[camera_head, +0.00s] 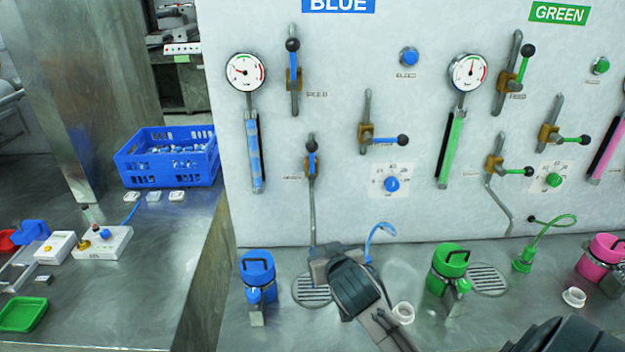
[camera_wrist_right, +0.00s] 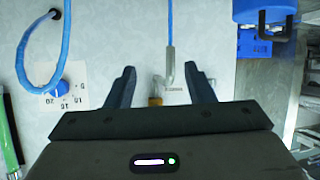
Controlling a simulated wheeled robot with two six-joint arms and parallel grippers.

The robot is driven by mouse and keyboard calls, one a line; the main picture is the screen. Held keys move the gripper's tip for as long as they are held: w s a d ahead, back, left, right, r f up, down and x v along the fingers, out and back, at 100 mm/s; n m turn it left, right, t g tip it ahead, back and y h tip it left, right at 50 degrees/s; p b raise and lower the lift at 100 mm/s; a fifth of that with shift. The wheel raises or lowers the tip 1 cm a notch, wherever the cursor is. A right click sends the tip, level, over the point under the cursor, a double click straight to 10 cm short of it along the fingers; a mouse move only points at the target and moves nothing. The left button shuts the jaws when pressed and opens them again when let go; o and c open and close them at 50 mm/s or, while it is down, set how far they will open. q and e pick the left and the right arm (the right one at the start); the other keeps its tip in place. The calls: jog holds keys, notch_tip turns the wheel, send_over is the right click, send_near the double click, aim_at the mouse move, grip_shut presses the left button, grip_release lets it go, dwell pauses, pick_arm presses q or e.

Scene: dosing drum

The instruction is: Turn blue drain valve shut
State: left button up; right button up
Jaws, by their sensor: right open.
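The blue drain valve (camera_head: 311,163) is on the panel below the blue feed valve. Its blue lever with a black knob points straight up, in line with its grey pipe. My right gripper (camera_head: 337,256) is below the valve, in front of the panel's lower edge, apart from the lever. In the right wrist view my gripper (camera_wrist_right: 163,80) is open, its two dark fingers spread. Part of the brass valve body (camera_wrist_right: 155,92) shows between them, partly hidden by the gripper. The valve's lever is hidden in that view. My left gripper is not in view.
A blue dial (camera_head: 391,184) and another blue valve (camera_head: 367,135) with a sideways lever are to the right. A blue jug (camera_head: 258,275) stands at the left. A thin blue hose (camera_head: 380,230) curls right of the gripper. A green jug (camera_head: 447,265) stands further right.

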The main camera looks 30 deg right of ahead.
aim_at(313, 149)
jog(key=w+d+r+m+t+h, duration=0.15)
jog(key=w+r, duration=0.25)
jog(key=r, duration=0.5)
jog(key=w+d+r+m+t+h, duration=0.1)
jog(key=w+d+r+t, duration=0.2)
jog(key=r, duration=0.6)
jog(key=p+x, duration=0.1)
jog(key=x, duration=0.2)
jog(key=a+p+x, duration=0.1)
jog(key=p+x, duration=0.1)
jog(key=x, duration=0.1)
jog(key=p+x, duration=0.2)
jog(key=x, duration=0.1)
jog(key=shift+w+a, duration=0.15)
jog(key=shift+w, duration=0.25)
jog(key=shift+w+d+f+p, duration=0.2)
jog(key=shift+w+p, duration=0.1)
jog(key=shift+w, duration=0.25)
grip_shut()
